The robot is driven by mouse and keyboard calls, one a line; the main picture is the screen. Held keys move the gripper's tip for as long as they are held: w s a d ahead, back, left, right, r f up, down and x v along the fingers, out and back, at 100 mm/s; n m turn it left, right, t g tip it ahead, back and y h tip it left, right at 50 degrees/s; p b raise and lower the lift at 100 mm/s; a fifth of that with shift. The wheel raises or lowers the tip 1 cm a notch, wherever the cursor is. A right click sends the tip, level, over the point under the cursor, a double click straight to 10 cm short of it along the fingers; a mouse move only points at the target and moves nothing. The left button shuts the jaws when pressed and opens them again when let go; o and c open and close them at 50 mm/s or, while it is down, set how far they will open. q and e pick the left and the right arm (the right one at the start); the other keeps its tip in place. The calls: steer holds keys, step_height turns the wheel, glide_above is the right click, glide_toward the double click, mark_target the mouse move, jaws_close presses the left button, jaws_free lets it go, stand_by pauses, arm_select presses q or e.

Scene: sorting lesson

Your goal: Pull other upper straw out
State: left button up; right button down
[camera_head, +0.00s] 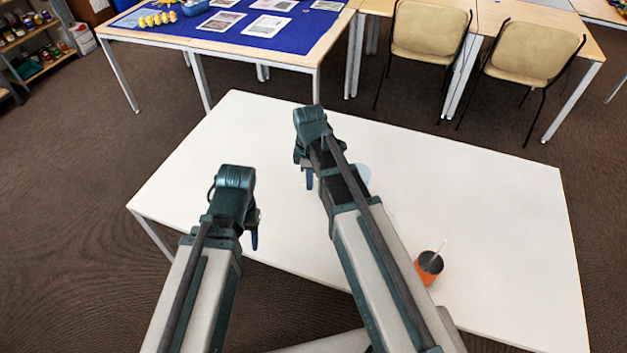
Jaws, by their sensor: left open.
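An orange cup (429,269) with a dark inside stands on the white table, right of my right arm. A thin pale straw (440,247) leans up out of it to the right. Only one straw is clear there; any other is not visible. My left gripper (252,229) is over the left front of the table, open and empty, well left of the cup. My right gripper (309,177) is over the middle of the table, left of and beyond the cup. Its fingers are mostly hidden by its own body, and nothing is seen in it.
A pale blue round thing (363,173) is partly hidden behind my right arm. The white table (500,220) is bare elsewhere, with free room to the right and back. Tables with a blue cloth (310,35) and two chairs (430,32) stand beyond it.

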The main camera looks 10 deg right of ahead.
steer(key=shift+w+a, duration=0.15)
steer(key=shift+a, duration=0.2)
steer(key=shift+w+a, duration=0.2)
steer(key=shift+a, duration=0.45)
steer(key=shift+w+a, duration=0.2)
steer(key=shift+a, duration=0.45)
steer(key=shift+a, duration=0.15)
steer(key=shift+w+a, duration=0.25)
steer(key=shift+a, duration=0.4)
steer(key=shift+w+a, duration=0.2)
steer(key=shift+a, duration=0.45)
steer(key=shift+w+a, duration=0.1)
steer(key=shift+a, duration=0.05)
steer(key=shift+w+a, duration=0.2)
steer(key=shift+a, duration=0.45)
steer(key=shift+w+a, duration=0.2)
steer(key=shift+a, duration=0.4)
steer(key=r+p, duration=0.1)
steer(key=a+r+p, duration=0.1)
steer(key=r+p, duration=0.3)
steer(key=shift+w+a, duration=0.2)
steer(key=shift+a, duration=0.05)
